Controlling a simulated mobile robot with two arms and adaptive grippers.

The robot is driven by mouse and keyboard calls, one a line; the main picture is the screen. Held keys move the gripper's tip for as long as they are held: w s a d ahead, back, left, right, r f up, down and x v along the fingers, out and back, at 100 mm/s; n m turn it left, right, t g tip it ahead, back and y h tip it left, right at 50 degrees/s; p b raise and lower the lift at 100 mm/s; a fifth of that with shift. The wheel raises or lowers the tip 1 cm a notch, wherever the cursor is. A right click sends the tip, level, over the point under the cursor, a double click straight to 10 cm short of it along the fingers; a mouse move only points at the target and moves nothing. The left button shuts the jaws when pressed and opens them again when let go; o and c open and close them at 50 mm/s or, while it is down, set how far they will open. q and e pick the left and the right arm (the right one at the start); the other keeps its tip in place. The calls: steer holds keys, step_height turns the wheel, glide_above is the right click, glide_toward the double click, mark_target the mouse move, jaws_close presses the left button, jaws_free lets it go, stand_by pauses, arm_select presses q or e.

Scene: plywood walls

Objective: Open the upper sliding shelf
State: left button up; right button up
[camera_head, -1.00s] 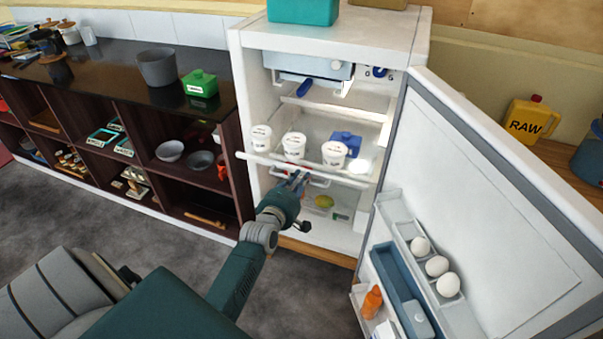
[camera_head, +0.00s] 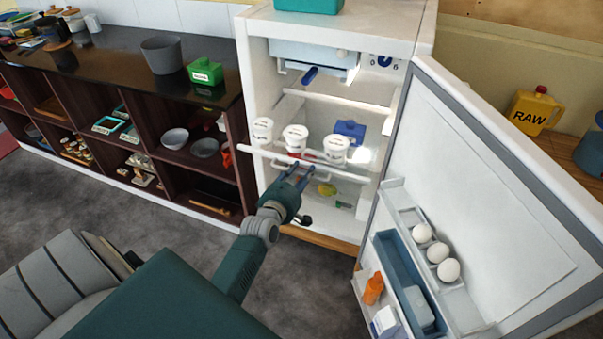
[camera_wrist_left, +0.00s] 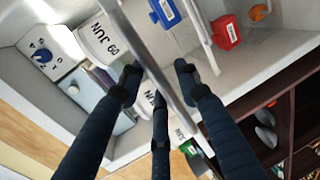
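The upper sliding shelf is in the open fridge (camera_head: 245,60), and its pale front bar (camera_head: 318,165) sticks out past the left side wall. Several white labelled tubs (camera_head: 295,138) and a blue container (camera_head: 349,130) stand on it. My left gripper (camera_head: 299,174) is just below and in front of the bar, fingers spread. In the left wrist view the bar (camera_wrist_left: 146,50) runs between the spread fingertips of my left gripper (camera_wrist_left: 158,78); contact cannot be told. My right gripper is not in view.
The fridge door (camera_head: 480,180) stands wide open on the right, with eggs (camera_head: 438,252) and an orange bottle (camera_head: 373,288) in its racks. A dark shelf unit (camera_head: 190,185) stands left of the fridge. A lime (camera_head: 327,189) lies lower inside. The floor in front is clear.

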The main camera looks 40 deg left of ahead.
arm_select(q)
steer(key=v, duration=1.2)
steer(key=s+d+f+m+g+h, duration=0.15)
steer(key=s+d+f+m, duration=0.25)
steer(key=f, duration=0.7)
steer(key=s+d+f+m+g+h, duration=0.1)
steer(key=s+d+f+m+g, duration=0.3)
steer(key=f, duration=0.7)
steer(key=s+d+f+m+g+h, duration=0.1)
steer(key=s+d+f+m+g, duration=0.25)
steer(key=f, duration=0.75)
steer(key=s+d+f+m+g, duration=0.1)
steer(key=s+f+m, duration=0.3)
steer(key=s, duration=0.6)
steer(key=s+d+f+m+g, duration=0.1)
steer(key=s+f+m, duration=0.3)
steer(key=s, duration=0.6)
steer(key=s+f+m+g, duration=0.3)
steer(key=s+f+m, duration=0.1)
steer(key=s+f, duration=0.4)
steer(key=s, duration=0.2)
steer(key=shift+s+d, duration=0.35)
steer(key=shift+d, duration=0.05)
